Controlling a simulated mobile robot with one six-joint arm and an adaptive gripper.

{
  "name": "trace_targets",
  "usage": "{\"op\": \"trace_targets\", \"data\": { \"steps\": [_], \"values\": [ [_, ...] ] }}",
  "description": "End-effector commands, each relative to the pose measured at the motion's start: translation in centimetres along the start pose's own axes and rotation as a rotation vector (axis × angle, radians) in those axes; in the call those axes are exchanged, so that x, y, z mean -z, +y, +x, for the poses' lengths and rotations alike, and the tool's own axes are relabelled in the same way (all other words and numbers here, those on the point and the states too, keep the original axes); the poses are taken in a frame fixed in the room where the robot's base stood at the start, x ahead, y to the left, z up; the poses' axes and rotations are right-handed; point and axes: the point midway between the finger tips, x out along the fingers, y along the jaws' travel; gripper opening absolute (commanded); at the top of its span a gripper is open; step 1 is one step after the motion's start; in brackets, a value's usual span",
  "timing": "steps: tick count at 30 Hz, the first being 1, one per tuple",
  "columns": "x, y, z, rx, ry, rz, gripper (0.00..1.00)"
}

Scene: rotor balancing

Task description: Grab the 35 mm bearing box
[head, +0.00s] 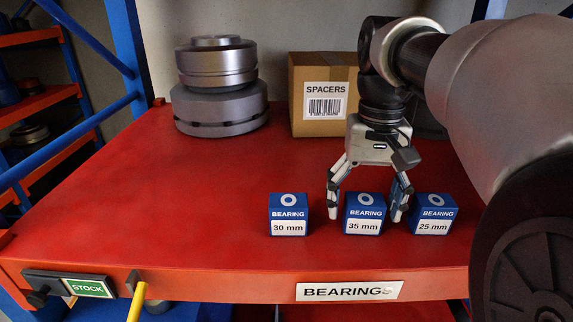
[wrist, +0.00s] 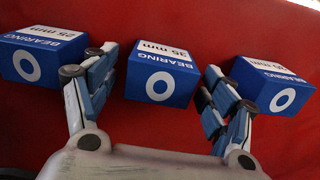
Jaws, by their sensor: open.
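The 35 mm bearing box (head: 364,214) is a small blue box with a white label, standing on the red shelf between the 30 mm box (head: 289,214) and the 25 mm box (head: 433,214). My gripper (head: 366,215) points down over it, open, with one finger on each side. In the wrist view the 35 mm box (wrist: 162,75) lies between the spread fingers (wrist: 158,88), with a gap showing on both sides. The left finger there is close to the 25 mm box (wrist: 42,55), and the right finger is close to the 30 mm box (wrist: 272,84).
A cardboard SPACERS box (head: 319,111) stands behind my gripper. Stacked grey metal rotor parts (head: 219,88) stand at the back left. The red shelf (head: 150,200) is clear at left and front. A BEARINGS label (head: 348,291) is on its front edge.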

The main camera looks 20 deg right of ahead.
Motion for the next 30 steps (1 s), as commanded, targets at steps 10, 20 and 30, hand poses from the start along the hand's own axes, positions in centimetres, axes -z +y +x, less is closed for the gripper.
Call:
{"op": "trace_targets", "data": {
  "steps": [10,20,30],
  "values": [
    [0.0,0.0,0.58,0.0,0.002,0.0,0.74],
    [0.0,0.0,0.57,0.0,0.002,0.0,0.52],
    [0.0,0.0,0.56,0.0,0.002,0.0,0.29]
  ]
}}
